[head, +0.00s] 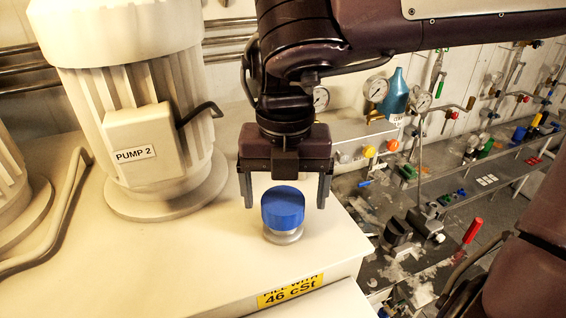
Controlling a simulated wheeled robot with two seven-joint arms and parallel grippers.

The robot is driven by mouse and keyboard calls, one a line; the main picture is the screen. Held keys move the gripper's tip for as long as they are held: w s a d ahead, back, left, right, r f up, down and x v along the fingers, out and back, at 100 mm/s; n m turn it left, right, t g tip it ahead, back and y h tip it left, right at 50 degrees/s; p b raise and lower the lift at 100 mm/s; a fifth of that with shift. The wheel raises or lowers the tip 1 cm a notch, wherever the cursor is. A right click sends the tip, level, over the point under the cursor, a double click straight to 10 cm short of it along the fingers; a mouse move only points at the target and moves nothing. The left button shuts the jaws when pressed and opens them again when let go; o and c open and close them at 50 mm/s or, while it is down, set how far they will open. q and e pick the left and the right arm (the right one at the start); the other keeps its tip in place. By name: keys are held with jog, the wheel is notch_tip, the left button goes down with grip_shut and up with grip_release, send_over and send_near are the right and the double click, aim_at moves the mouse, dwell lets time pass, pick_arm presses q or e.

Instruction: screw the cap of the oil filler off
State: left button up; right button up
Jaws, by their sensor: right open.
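The blue cap (283,207) sits on the light round neck of the oil filler (283,236), on top of the cream cabinet. My right gripper (285,198) points down, its two fingers spread wide to the left and right of the cap. The fingers look apart from the cap, with a gap on both sides. The fingertips show at about the height of the cap's top in the picture; their exact depth relative to it I cannot tell. My left gripper is not in view.
Pump 2 (150,95) stands left of the filler on the cabinet top (160,260). A yellow label (290,290) is on the cabinet's front edge. Gauges (376,89), valves and a blue bottle (396,92) are behind at right. The cabinet top in front is clear.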

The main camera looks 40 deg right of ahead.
aim_at(283, 199)
jog(key=shift+w+d+f, duration=0.15)
jog(key=shift+w+f, duration=0.15)
jog(key=shift+f, duration=0.25)
jog(key=shift+w+d+f, duration=0.1)
jog(key=shift+w+f, duration=0.15)
jog(key=shift+f, duration=0.6)
jog(key=shift+s+r, duration=0.1)
jog(key=shift+a, duration=0.1)
jog(key=shift+c, duration=0.9)
jog(key=c, duration=0.5)
jog(key=shift+c, duration=1.1)
jog(key=shift+o, duration=1.4)
jog(key=c, duration=0.7)
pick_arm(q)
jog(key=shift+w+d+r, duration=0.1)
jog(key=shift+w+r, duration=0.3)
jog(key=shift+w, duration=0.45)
pick_arm(e)
jog(key=shift+c, duration=0.2)
